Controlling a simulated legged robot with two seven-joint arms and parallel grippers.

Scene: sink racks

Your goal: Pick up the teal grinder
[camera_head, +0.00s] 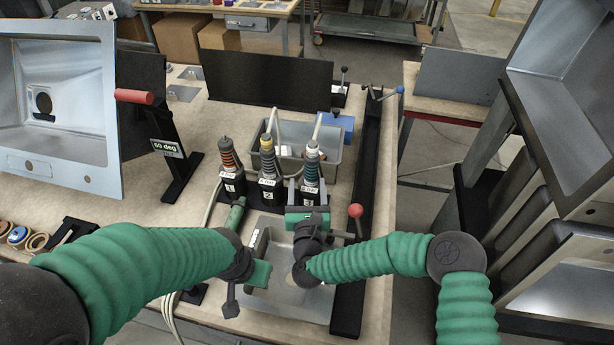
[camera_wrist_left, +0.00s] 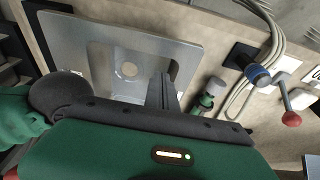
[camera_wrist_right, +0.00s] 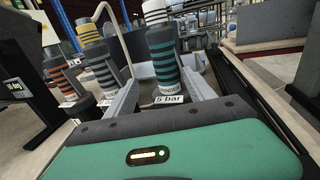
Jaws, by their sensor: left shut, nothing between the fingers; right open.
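The teal-ringed grinder (camera_head: 311,165) stands upright in a dark holder, at the right end of a row of three. In the right wrist view the grinder (camera_wrist_right: 163,58) is straight ahead, above a "5 bar" label, with a grey finger to each side. My right gripper (camera_head: 308,197) is open in front of the grinder's lower part. Contact between fingers and grinder cannot be made out. My left gripper (camera_head: 231,302) is low beside the small sink, away from the grinder. In the left wrist view its fingers (camera_wrist_left: 163,90) are together and empty.
A red-knobbed lever (camera_head: 355,211) stands at the right.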

